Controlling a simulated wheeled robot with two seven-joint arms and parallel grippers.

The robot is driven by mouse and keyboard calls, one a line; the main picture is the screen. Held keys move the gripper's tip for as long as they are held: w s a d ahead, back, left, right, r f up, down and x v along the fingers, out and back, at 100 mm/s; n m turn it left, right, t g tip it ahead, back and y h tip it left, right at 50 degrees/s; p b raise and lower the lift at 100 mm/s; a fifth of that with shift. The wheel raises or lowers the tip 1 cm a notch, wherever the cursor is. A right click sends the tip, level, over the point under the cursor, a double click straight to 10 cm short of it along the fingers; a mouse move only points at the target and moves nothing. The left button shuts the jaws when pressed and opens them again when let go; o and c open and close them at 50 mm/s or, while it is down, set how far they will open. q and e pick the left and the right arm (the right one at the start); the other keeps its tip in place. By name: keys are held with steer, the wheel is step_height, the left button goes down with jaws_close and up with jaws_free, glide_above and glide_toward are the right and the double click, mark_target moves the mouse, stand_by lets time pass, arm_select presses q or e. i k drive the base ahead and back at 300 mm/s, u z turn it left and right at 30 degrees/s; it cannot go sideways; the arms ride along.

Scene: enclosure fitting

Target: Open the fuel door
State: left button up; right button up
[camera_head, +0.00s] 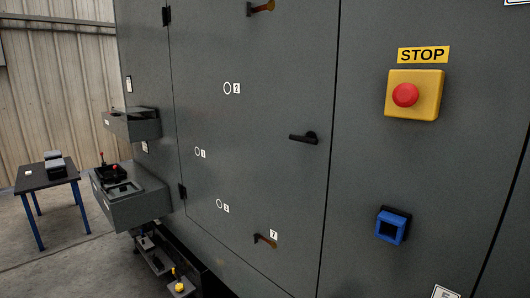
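A tall dark grey door (270,120) fills the middle of the head view and sits flush in the enclosure front. No readable label names it as the fuel door. It has a black lever handle (304,138) near its right edge, lying level and pointing left. Black hinges (182,191) are on its left edge. An orange-brown latch handle (265,241) is near the bottom of the door, and another similar latch handle (261,7) is at the top. Neither of my grippers shows in this view.
A yellow box with a red stop button (405,95) and a blue square fitting (393,225) are on the panel to the right. Grey control boxes (132,197) jut out at left. A table with blue legs (50,182) stands at far left, with bare floor around it.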

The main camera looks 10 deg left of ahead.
mark_target(308, 138)
steer(key=u, duration=2.35)
steer(key=i, duration=2.45)
steer(key=z, duration=2.9)
